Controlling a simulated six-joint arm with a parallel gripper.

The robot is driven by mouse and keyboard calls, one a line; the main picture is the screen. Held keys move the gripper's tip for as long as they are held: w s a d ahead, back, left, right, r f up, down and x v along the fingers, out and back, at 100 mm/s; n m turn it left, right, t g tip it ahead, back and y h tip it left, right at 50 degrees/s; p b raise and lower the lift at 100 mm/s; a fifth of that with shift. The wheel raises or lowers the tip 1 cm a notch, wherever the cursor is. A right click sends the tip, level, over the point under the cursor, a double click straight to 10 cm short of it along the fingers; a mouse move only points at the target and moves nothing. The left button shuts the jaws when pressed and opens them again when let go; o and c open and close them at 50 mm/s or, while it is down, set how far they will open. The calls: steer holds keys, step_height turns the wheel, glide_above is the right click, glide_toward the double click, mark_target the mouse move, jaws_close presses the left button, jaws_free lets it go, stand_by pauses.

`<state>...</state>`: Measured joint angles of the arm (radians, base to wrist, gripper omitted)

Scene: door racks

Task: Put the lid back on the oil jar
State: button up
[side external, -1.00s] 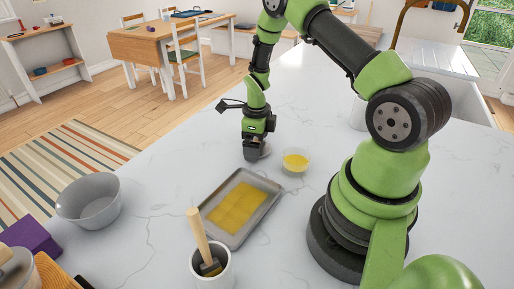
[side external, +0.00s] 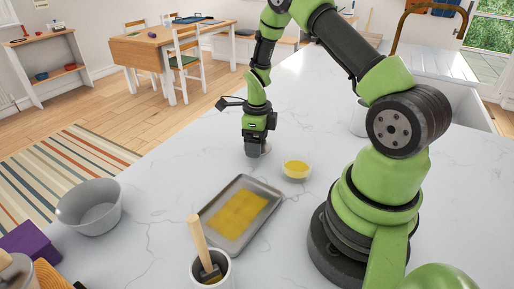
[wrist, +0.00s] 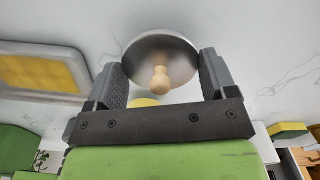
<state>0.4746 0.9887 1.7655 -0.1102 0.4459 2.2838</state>
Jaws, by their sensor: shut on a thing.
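The oil jar (side external: 296,170) is a small round bowl of yellow oil, open at the top, standing upright on the white counter. The lid (wrist: 170,50) is a grey metal disc with a wooden knob (wrist: 160,80). My gripper (side external: 257,146) is shut on the lid, left of the oil jar and apart from it. In the wrist view my gripper's fingers (wrist: 161,75) stand on either side of the lid. A yellow patch, probably oil, shows just behind the knob. The lid is mostly hidden under the gripper in the side view.
A metal tray (side external: 208,214) with a yellow slab lies in front of the oil jar. A white pot (side external: 226,272) with a wooden-handled brush stands nearer the camera. A grey bowl (side external: 90,210) and a purple box (side external: 32,240) are at left. The counter behind my gripper is clear.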

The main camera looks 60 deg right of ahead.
steer(key=r, duration=0.4)
steer(key=s+r, duration=0.1)
steer(key=r, duration=0.2)
steer(key=shift+r, duration=0.1)
steer(key=s+a+r, duration=0.1)
steer(key=s+a, duration=0.1)
steer(key=s, duration=0.8)
steer(key=shift+s+d+f, duration=0.1)
steer(key=shift+s+f, duration=0.1)
steer(key=shift+f, duration=1.4)
steer(key=shift+s+d+f, duration=0.1)
steer(key=shift+s+f, duration=0.1)
steer(key=shift+f, duration=1.35)
steer(key=shift+f, duration=0.15)
steer(key=o, duration=0.8)
steer(key=shift+o, duration=0.2)
